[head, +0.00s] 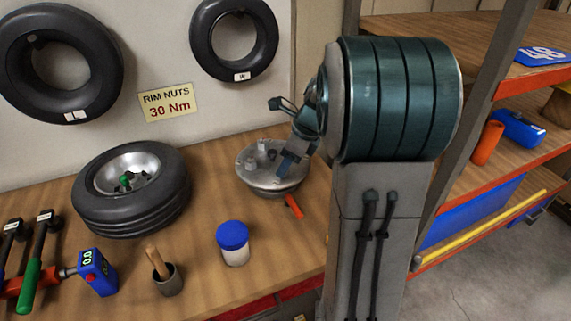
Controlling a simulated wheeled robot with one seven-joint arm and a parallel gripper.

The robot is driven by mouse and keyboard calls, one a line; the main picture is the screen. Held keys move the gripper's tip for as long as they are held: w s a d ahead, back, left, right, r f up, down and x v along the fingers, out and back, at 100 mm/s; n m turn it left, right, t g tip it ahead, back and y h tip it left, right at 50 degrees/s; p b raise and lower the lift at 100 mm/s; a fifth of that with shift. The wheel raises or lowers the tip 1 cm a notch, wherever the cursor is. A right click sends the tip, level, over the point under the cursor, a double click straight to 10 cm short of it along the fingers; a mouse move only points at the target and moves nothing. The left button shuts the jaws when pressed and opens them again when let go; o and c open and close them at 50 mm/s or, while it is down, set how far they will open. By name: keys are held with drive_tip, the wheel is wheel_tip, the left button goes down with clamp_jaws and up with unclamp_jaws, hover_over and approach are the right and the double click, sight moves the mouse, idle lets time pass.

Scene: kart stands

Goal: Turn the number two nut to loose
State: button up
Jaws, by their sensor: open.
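A round grey metal hub (252,181) sits on the wooden bench at its back right. Several small upright studs or nuts (250,164) stand on its top face. They are too small to read numbers, so I cannot tell which is number two or how it is turned. My gripper (277,137) is open above the hub's right side, its two fingers spread apart. One finger reaches down close to the hub's top right; I cannot tell whether it touches. My arm hides what lies behind it to the right.
A wheel with a tyre (131,190) lies left of the hub. An orange-red handle (293,206) sticks out at the hub's front right. A blue-lidded jar (233,243), a brush pot (166,279) and a blue gauge (97,271) stand in front. Shelves (465,150) are at right.

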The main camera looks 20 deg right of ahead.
drive_tip(key=shift+w+a+f, duration=0.15)
drive_tip(key=shift+a+f, duration=0.05)
drive_tip(key=shift+f, duration=0.4)
drive_tip(key=c, duration=1)
